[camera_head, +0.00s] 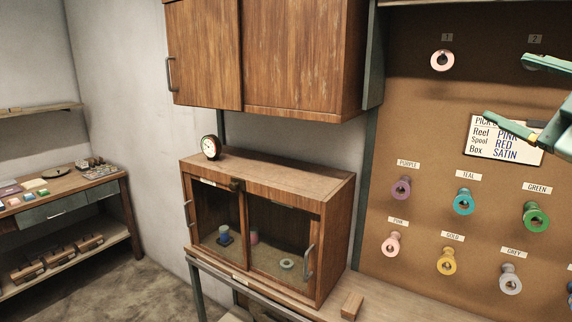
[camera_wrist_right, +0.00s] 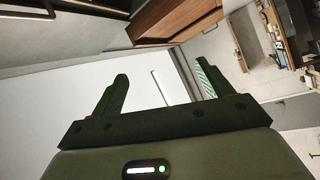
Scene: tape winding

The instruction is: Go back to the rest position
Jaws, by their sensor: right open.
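My right gripper (camera_head: 505,88) reaches in from the right edge in the head view, in front of the pegboard. Its two green fingers are spread apart with nothing between them. In the right wrist view the gripper (camera_wrist_right: 163,72) also shows both fingers apart and empty. My left gripper is not in view. A card (camera_head: 487,150) on the board reads reel pink, spool red, box satin, and my right gripper partly covers it. A pink reel (camera_head: 442,61) hangs under label 1 at the upper left of the board.
Coloured spools, such as the teal spool (camera_head: 464,202), hang on the pegboard (camera_head: 420,112). A glass-fronted cabinet (camera_head: 270,180) stands left of it, with a clock (camera_head: 210,147) on top. A wall cupboard (camera_head: 265,50) hangs above. A side bench (camera_head: 60,195) stands far left.

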